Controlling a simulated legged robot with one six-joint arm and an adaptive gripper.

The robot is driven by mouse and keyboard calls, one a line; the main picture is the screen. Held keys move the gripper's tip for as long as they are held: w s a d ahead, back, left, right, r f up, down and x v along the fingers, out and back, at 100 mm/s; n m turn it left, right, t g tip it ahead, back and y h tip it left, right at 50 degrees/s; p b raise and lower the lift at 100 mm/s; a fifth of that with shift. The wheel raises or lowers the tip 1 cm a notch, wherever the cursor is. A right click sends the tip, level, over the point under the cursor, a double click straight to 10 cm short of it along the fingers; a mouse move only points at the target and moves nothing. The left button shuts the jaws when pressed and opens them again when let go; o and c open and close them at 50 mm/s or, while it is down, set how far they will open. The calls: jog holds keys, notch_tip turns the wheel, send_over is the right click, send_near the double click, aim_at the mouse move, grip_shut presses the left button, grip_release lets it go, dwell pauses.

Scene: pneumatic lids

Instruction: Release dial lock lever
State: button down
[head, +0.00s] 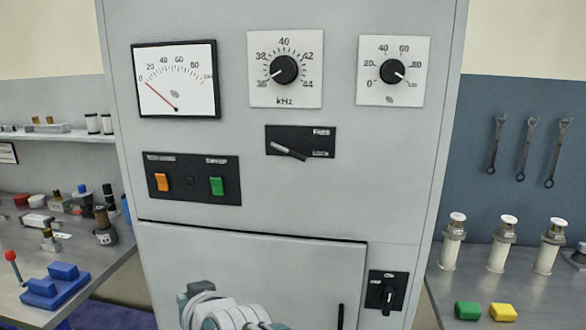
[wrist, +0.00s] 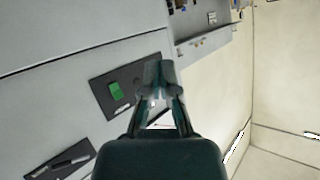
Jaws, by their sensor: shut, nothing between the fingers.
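The dial lock lever (head: 288,151) is a grey bar on a black plate (head: 300,141) below the kHz dial. The plate is marked FREE at the upper right and LOCK at the lower right. The lever slants down to the right, its right end by the LOCK mark. In the wrist view the lever (wrist: 70,162) lies on its plate at the lower left. My gripper (wrist: 158,72) is shut and empty, in front of the green-switch panel in that view and apart from the lever. In the head view only part of my arm shows at the bottom.
The kHz dial (head: 284,70), another dial (head: 392,72) and a gauge (head: 175,80) sit above. A switch panel (head: 193,180) with orange and green switches is at lower left. A rotary switch (head: 387,292) is at lower right. Cluttered benches flank the cabinet (head: 400,200).

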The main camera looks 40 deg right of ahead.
aim_at(289, 151)
jog(key=w+d+r+m+t+h, duration=0.45)
jog(key=d+r+m+h, duration=0.2)
jog(key=d+h, duration=0.25)
jog(key=s+d+r+m+g+h, duration=0.2)
jog(key=s+d+m+g+h, duration=0.3)
jog(key=m+h, duration=0.4)
jog(key=d+g+h, duration=0.1)
jog(key=g+h, duration=0.1)
jog(key=h, duration=0.1)
jog(key=shift+d+h, duration=0.35)
jog(key=shift+h, duration=0.05)
jog(key=shift+s+r, duration=0.1)
jog(key=x, duration=1.4)
jog(key=shift+d, duration=0.15)
